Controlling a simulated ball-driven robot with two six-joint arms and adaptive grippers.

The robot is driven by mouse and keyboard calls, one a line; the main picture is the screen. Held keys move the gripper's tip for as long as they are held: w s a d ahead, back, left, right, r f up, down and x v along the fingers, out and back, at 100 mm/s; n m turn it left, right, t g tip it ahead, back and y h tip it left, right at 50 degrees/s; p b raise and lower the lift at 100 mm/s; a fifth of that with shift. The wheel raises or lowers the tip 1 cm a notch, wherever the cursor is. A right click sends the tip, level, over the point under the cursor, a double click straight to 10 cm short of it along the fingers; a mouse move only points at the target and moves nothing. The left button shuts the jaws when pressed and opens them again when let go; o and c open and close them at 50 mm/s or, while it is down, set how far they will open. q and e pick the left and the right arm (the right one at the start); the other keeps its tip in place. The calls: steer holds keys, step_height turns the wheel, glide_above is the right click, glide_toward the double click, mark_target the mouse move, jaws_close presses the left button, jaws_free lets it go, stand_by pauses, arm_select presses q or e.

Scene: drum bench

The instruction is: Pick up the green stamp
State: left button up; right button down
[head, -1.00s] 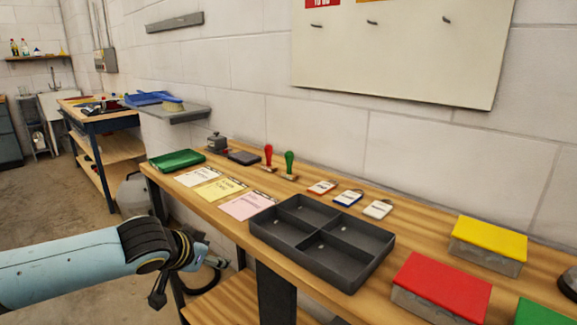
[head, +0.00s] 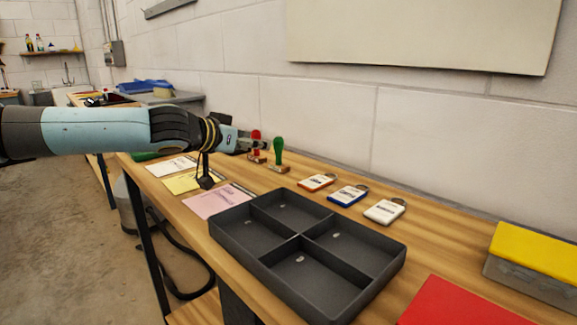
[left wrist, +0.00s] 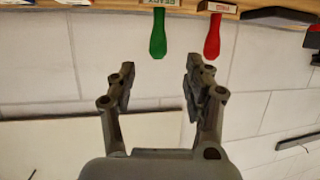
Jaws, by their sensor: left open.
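The green stamp (head: 278,147) stands upright on the bench, its green handle up and its small base on the wood. It also shows in the left wrist view (left wrist: 158,35), which sees the scene upside down. My left gripper (left wrist: 158,68) is open and empty; the green handle's end lies just beyond the gap between its fingertips, not between them. In the head view my left gripper (head: 262,143) reaches in from the left, close to the green stamp and overlapping the red stamp (head: 255,135). My right gripper is in neither view.
The red stamp stands close beside the green one and also shows in the left wrist view (left wrist: 212,38). A dark divided tray (head: 218,228) lies in front. Several tags, such as the orange-edged one (head: 316,182), lie to the right. The wall (head: 330,110) rises behind.

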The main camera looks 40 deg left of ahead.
mark_target(275, 145)
arm_select(q)
steer(key=b+x, duration=0.2)
steer(key=b, duration=0.1)
steer(key=shift+w+f+b, duration=0.25)
steer(key=shift+b, duration=0.15)
steer(key=shift+b+x, duration=0.5)
steer(key=shift+x, duration=0.5)
steer(key=shift+w+r, duration=0.1)
steer(key=shift+w, duration=0.25)
steer(key=shift+w+b, duration=0.3)
steer(key=shift+b, duration=0.05)
steer(key=b+x, duration=0.1)
steer(key=x, duration=0.2)
steer(key=shift+w, duration=0.3)
steer(key=shift+w+f+b, duration=0.3)
steer(key=shift+w+b, duration=0.05)
steer(key=shift+w, duration=0.05)
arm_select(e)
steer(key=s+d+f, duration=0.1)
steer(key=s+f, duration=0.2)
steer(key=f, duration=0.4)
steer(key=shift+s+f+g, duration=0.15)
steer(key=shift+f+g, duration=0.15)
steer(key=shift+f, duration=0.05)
arm_select(q)
jaws_close()
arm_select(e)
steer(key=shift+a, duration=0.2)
